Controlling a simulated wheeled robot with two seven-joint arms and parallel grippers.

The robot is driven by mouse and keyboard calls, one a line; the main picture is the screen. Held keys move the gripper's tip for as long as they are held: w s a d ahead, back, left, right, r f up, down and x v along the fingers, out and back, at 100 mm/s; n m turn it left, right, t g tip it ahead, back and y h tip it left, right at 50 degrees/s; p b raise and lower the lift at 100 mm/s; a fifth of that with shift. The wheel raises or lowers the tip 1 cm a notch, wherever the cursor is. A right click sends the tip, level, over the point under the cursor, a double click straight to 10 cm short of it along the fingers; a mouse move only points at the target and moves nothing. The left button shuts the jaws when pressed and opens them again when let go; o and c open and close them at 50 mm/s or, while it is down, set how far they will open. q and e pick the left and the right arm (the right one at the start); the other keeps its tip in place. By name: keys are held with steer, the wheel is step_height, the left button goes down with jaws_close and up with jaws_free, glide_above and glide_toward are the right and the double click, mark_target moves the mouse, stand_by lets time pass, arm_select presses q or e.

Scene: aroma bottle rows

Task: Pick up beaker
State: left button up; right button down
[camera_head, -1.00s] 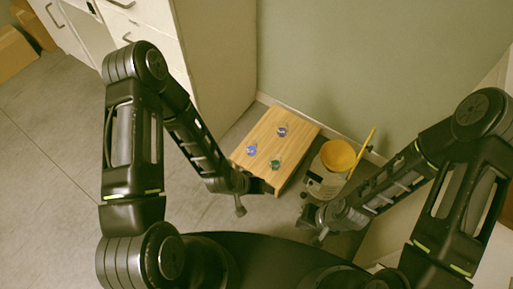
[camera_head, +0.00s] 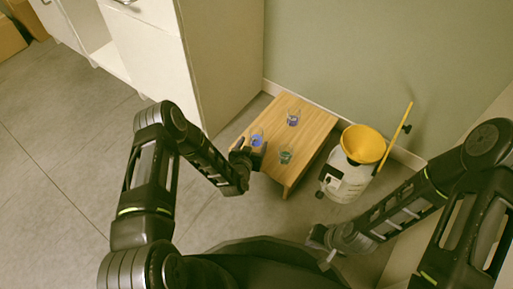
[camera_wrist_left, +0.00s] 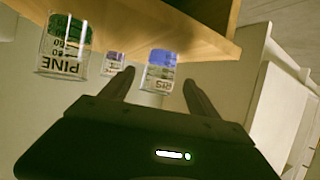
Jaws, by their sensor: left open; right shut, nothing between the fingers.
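Three small clear beakers with coloured contents stand on a low wooden table (camera_head: 310,135). One beaker with blue contents (camera_head: 257,140) is at the left edge, a violet-blue one (camera_head: 293,118) at the back, and a green one (camera_head: 286,156) nearer the front. My left gripper (camera_head: 246,157) is open beside the blue beaker. In the left wrist view, the blue beaker (camera_wrist_left: 158,72) lies ahead between the open fingers (camera_wrist_left: 158,80). The green beaker (camera_wrist_left: 64,45), lettered PINE, and the violet beaker (camera_wrist_left: 113,62) are to the left. My right gripper (camera_head: 322,243) is shut and empty, away from the table.
A white container (camera_head: 343,178) with a yellow funnel (camera_head: 363,144) stands on the floor right of the table, with a yellow stick (camera_head: 395,136) leaning beside it. A white cabinet (camera_head: 215,60) is behind on the left. Floor at the left is clear.

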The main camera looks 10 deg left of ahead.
mark_target(258, 134)
arm_select(q)
steer(key=shift+w, duration=0.1)
steer(key=shift+b+x, duration=0.5)
steer(key=shift+x, duration=0.7)
steer(key=shift+w, duration=0.1)
steer(key=shift+f, duration=0.1)
steer(key=b+x, duration=0.3)
steer(key=x, duration=0.1)
steer(key=shift+w+f, duration=0.3)
steer(key=shift+w, duration=0.2)
steer(key=shift+r, duration=0.1)
